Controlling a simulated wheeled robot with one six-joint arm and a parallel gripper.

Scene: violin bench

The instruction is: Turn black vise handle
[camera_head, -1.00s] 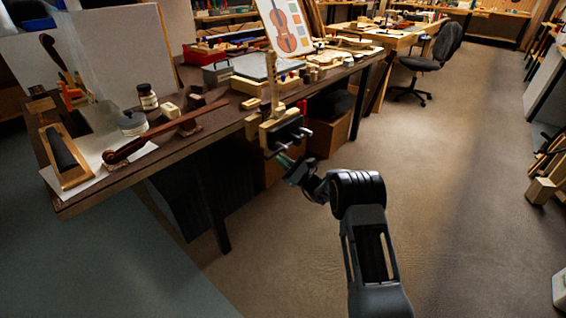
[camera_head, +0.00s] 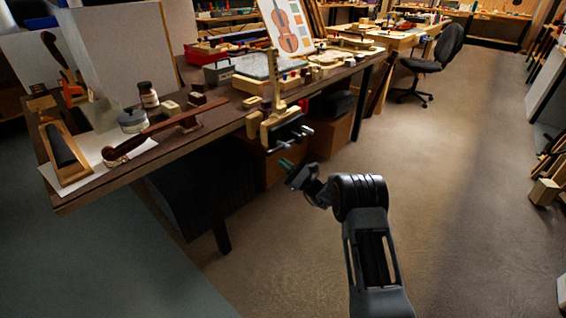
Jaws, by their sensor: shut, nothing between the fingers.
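The vise (camera_head: 267,131) with pale wooden jaws is fixed at the front edge of the brown workbench. Its dark front part and black handle (camera_head: 290,140) stick out toward me, with a thin bar slanting across the front. My gripper (camera_head: 285,163) is just below and in front of the handle, with green at its fingertips. It is shut and holds nothing, and a small gap shows between it and the handle. The fingers are small in the picture.
The workbench (camera_head: 95,192) carries a violin neck (camera_head: 160,128), jars and a wooden block with a dark top (camera_head: 62,150). A bench leg (camera_head: 217,215) stands left of my arm. Brown floor to the right is clear up to an office chair (camera_head: 433,62).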

